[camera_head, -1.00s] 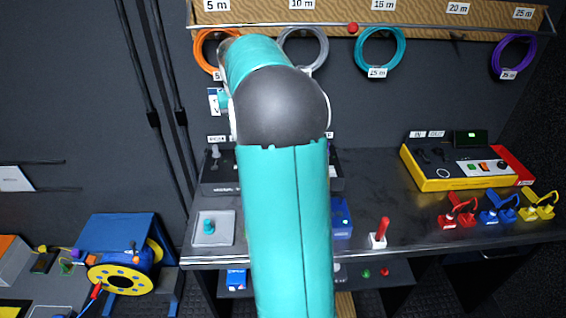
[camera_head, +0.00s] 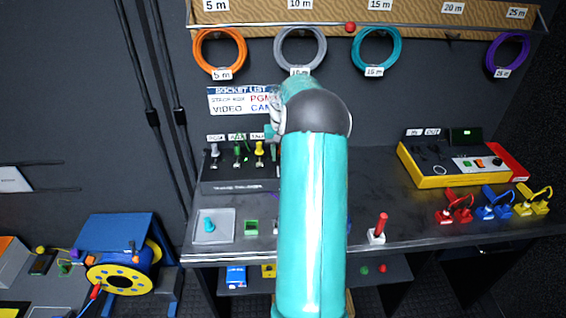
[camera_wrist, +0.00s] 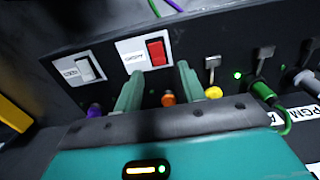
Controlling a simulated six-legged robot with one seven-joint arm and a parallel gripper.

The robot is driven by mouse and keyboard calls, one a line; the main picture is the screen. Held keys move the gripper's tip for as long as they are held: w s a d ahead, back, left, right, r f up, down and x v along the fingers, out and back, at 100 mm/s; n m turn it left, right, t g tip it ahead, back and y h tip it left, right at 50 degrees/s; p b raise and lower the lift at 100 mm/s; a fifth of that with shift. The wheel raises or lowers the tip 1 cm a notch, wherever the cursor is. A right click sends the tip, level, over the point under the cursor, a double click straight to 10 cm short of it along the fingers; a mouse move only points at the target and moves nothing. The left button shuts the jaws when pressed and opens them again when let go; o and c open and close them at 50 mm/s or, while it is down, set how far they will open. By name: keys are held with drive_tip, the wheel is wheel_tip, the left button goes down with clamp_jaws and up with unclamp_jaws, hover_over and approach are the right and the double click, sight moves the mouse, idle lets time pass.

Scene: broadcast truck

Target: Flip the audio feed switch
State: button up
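In the wrist view a dark panel carries a red rocker switch (camera_wrist: 157,52) with a white label beside it, printed upside down and too small to read surely. A white switch (camera_wrist: 86,68) with its own label sits left of it. I cannot tell for certain which is the audio feed switch. My gripper (camera_wrist: 158,76) is open and empty. Its two teal fingers point at the panel, with the tips just below the red switch, one toward each side; contact cannot be told. In the head view my arm hides the gripper and both switches.
Yellow (camera_wrist: 213,91) and green (camera_wrist: 262,89) plugs stand right of the fingers. An orange plug (camera_wrist: 168,99) shows between them and a purple one (camera_wrist: 94,110) to the left. In the head view a yellow box (camera_head: 430,172) and a red lever (camera_head: 380,226) stand on the bench.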

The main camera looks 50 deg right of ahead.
drive_tip(key=shift+s+f, duration=0.1)
drive_tip(key=shift+f, duration=1.7)
drive_tip(key=shift+c, duration=0.2)
clamp_jaws()
drive_tip(key=shift+s+a+r+t+h, duration=0.1)
drive_tip(key=shift+s+a+t+h, duration=0.15)
drive_tip(key=shift+t+h, duration=0.4)
drive_tip(key=shift+s+a+t+h, duration=0.1)
drive_tip(key=shift+a+t+h, duration=0.05)
drive_tip(key=shift+t+h, duration=0.5)
